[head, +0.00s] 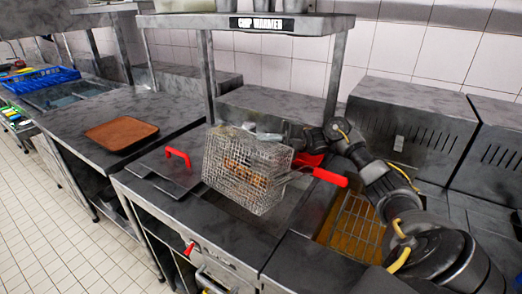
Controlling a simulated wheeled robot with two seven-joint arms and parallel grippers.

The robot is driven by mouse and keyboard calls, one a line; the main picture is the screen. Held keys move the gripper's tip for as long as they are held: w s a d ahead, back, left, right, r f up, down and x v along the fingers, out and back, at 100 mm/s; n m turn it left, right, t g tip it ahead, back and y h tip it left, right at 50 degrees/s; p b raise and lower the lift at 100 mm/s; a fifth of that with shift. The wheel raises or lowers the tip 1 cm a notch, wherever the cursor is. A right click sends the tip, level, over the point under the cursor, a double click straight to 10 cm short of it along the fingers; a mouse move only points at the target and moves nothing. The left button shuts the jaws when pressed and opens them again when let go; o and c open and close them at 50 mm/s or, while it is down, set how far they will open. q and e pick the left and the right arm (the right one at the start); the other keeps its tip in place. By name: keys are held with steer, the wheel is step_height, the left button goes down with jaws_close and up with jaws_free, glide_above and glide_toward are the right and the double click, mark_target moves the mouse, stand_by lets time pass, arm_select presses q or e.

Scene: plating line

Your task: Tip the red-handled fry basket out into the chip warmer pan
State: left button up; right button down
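The wire fry basket (222,168) is tilted over the chip warmer pan (228,207), with golden-brown chips (246,172) showing through its mesh. A red handle (329,177) on a thin rod points right from the basket. Another red part (308,160) shows just behind it, under my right gripper (310,148). My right arm reaches in from the right, and its gripper appears shut on the basket's handle; the fingertips are partly hidden. The pan's dark interior is partly covered by the basket, and I cannot see chips in it. My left gripper is out of view.
A metal lid with a red handle (178,155) lies left of the pan. A fryer vat with orange oil and a wire rack (352,226) is at right. A brown tray (121,133) is on the left counter. The gantry shelf (245,22) stands above the pan.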

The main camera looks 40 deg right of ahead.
steer(key=shift+w+d+f+y+b, duration=0.15)
steer(key=shift+d+f+y+b, duration=0.15)
steer(key=shift+d+b, duration=0.35)
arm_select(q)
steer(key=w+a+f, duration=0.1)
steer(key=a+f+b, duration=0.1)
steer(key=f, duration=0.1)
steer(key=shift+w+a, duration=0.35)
arm_select(e)
steer(key=shift+w+d+f+m+t+y, duration=0.15)
steer(key=shift+d+m+t+y, duration=0.4)
steer(key=shift+d, duration=0.4)
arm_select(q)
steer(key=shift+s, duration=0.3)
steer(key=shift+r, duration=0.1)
